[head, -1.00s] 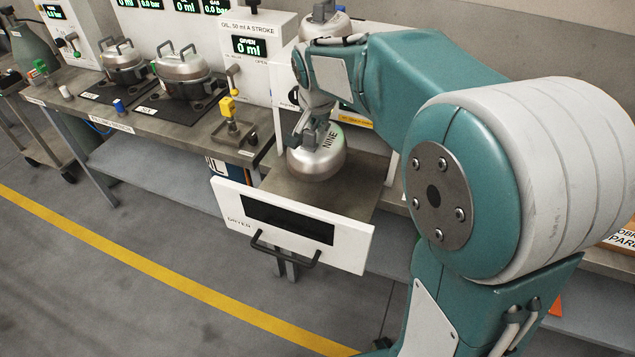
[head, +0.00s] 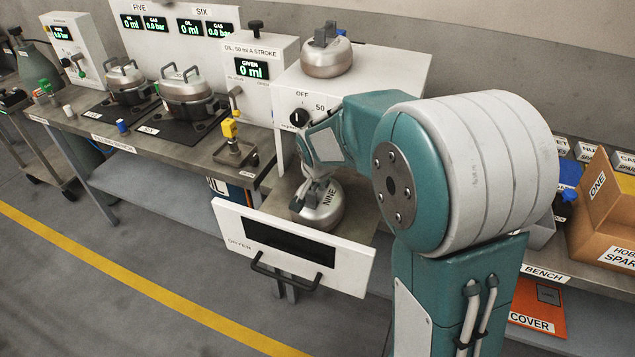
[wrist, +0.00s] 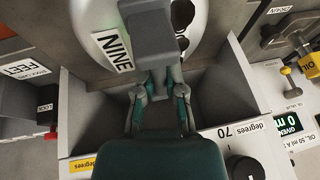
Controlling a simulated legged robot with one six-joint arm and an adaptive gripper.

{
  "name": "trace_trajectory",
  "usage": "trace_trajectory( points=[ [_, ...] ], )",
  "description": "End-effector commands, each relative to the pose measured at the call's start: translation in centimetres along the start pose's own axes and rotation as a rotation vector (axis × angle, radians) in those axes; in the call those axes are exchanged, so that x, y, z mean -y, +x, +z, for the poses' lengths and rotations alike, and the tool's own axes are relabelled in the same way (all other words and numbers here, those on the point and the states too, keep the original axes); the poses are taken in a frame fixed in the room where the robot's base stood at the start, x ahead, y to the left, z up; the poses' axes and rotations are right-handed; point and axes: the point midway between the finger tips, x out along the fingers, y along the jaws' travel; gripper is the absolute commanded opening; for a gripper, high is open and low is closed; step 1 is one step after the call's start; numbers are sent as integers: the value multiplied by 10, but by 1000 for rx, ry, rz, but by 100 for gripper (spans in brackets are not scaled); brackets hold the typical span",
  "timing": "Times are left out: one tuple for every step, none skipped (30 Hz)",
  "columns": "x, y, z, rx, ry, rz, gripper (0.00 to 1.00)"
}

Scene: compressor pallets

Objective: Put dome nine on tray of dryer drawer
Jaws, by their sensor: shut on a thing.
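In the wrist view the dome (wrist: 108,18) and label lie beyond my gripper (wrist: 160,88), with the handle block (wrist: 150,32) at the fingers. The drawer tray (head: 354,226) is a flat metal plate behind the white drawer front (head: 226,220). The dome is over or on this tray; I cannot tell whether its underside touches. My arm hides part of the tray's right side.
The white dryer body (head: 380,68) stands behind, with a dial (head: 299,117) and another silver dome (head: 327,58) on top. An oil unit (head: 262,78) and two lidded pots (head: 187,92) are left. The floor in front is open.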

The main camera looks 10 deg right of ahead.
Motion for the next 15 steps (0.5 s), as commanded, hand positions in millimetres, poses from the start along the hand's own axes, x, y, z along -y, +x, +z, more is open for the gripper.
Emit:
trace_trajectory(
  points=[
    [0,-1,-1,-2,1,-2,0],
    [0,-1,-1,-2,1,-2,0],
    [0,-1,-1,-2,1,-2,0],
    [0,0,0,1,1,1,27],
    [0,0,0,1,1,1,41],
    [0,0,0,1,0,1,48],
    [0,0,0,1,0,1,48],
    [0,0,0,1,0,1,48],
    [0,0,0,1,0,1,48],
    [0,0,0,1,0,1,48],
    [0,0,0,1,0,1,48],
    [0,0,0,1,0,1,48],
    [0,0,0,1,0,1,48],
    [0,0,0,1,0,1,48],
    [0,0,0,1,0,1,48]
  ],
)
